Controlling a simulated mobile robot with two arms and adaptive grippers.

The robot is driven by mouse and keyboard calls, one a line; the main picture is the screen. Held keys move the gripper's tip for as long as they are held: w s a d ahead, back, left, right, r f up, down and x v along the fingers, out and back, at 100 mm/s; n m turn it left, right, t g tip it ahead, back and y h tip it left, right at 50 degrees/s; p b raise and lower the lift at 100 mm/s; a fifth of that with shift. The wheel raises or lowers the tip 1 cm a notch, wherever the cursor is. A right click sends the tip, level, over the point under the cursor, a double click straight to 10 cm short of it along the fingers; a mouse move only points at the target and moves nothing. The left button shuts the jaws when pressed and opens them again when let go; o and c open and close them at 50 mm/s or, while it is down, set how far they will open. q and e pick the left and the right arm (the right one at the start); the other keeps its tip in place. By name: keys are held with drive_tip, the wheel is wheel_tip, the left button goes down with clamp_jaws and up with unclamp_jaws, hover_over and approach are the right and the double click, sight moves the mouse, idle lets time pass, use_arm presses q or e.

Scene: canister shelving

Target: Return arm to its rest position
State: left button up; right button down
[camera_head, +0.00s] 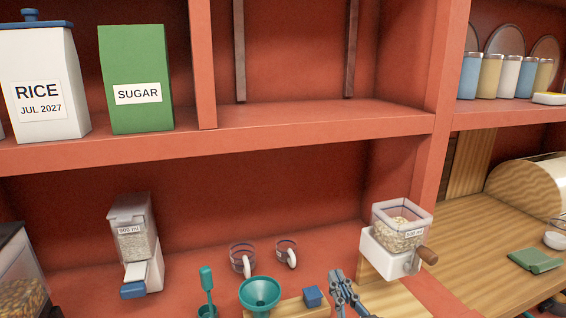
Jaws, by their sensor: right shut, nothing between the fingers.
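My right gripper (341,286) shows at the bottom of the head view, right of centre. It is shut and empty, low in front of the red counter, between a small blue block (313,296) and a white grain mill (390,258) with a clear hopper. Its arm runs out of the bottom edge. My left gripper is not in view. A white RICE canister (45,85) and a green SUGAR canister (136,75) stand on the upper red shelf (300,124), at its left part.
A dispenser (133,235), a teal scoop (207,280), a teal funnel (260,291) and two clear cups (243,258) stand on the lower counter. Several small canisters (490,78) stand on the right shelf. A green cloth (535,261) lies on the wooden counter (485,235). The upper shelf's middle is bare.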

drive_tip(key=s+d+f+m+g+h, duration=0.1)
drive_tip(key=s+d+f+g, duration=0.15)
drive_tip(key=f, duration=0.35)
drive_tip(key=s+d+f+g+h, duration=0.1)
drive_tip(key=d+f+g+h, duration=0.15)
drive_tip(key=f, duration=0.45)
drive_tip(key=s+d+f+g, duration=0.3)
drive_tip(key=s+f+g, duration=0.2)
drive_tip(key=s+f, duration=0.45)
drive_tip(key=s+d+f+g, duration=0.3)
drive_tip(key=s+f+g, duration=0.3)
drive_tip(key=s+f, duration=0.6)
drive_tip(key=f, duration=1.1)
drive_tip(key=s+f, duration=0.2)
drive_tip(key=f, duration=1.1)
drive_tip(key=s+d+f+g, duration=0.2)
drive_tip(key=s+f, duration=1.1)
drive_tip(key=s, duration=0.2)
drive_tip(key=shift+s+d+f, duration=0.25)
drive_tip(key=shift+d+f, duration=0.1)
drive_tip(key=shift+h, duration=0.25)
